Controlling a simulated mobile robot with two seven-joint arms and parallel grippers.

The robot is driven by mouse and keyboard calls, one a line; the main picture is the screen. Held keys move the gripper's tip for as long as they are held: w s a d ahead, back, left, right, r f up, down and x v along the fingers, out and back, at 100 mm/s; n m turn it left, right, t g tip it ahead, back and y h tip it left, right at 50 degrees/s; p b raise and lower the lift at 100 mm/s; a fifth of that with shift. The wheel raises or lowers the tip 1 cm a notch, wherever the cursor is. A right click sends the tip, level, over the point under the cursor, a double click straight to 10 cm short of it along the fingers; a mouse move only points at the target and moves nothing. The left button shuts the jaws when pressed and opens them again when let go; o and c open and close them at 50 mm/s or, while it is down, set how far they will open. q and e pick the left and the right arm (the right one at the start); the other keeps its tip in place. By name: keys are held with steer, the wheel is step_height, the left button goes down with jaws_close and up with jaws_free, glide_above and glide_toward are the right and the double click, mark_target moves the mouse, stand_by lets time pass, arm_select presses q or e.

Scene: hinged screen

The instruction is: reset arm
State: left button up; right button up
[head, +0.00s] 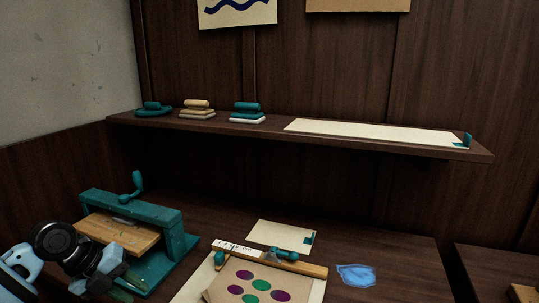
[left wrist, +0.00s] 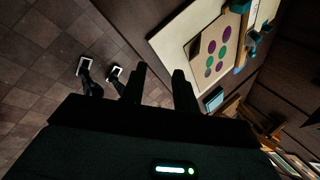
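The hinged screen (head: 304,268) lies on the bench at the bottom centre, with a wooden bar and teal clamps at its far edge. A sheet with purple and green dots (head: 235,289) lies on it; the near part is cut off. In the left wrist view the dotted sheet (left wrist: 222,38) is at the upper right, beyond the fingers. My left gripper (head: 112,278) is at the lower left, in front of the teal press, apart from the screen. In the left wrist view its fingers (left wrist: 160,74) are spread with nothing between them. My right gripper is not in view.
A teal press (head: 165,218) with a wooden bed stands close behind my left gripper. A cream card (head: 282,236) and a blue patch (head: 356,275) lie on the bench. A shelf (head: 370,145) above holds several stamp-like blocks and a long paper strip.

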arm_select(q)
steer(key=s+d+f+n+g+y, duration=0.1)
steer(key=s+d+f+n, duration=0.45)
steer(key=s+f, duration=0.35)
steer(key=s+d+f+n, duration=0.5)
steer(key=s+f+n, duration=0.1)
steer(key=s+f, duration=0.35)
steer(key=s+a+f+n+y, duration=0.1)
steer(key=s+a+n+y, duration=0.1)
steer(key=s+n, duration=0.8)
steer(key=s+a+f+n+y, duration=0.2)
steer(key=s+n, duration=0.6)
steer(key=s, duration=0.3)
steer(key=w+d+f+t+h, duration=0.1)
steer(key=w+d+f+t, duration=0.2)
steer(key=w+f+t, duration=0.3)
steer(key=shift+f+t, duration=0.6)
steer(key=shift+f, duration=0.8)
steer(key=shift+w+m, duration=0.15)
steer(key=shift+m, duration=0.1)
steer(key=shift+a, duration=0.1)
steer(key=shift+c, duration=1.2)
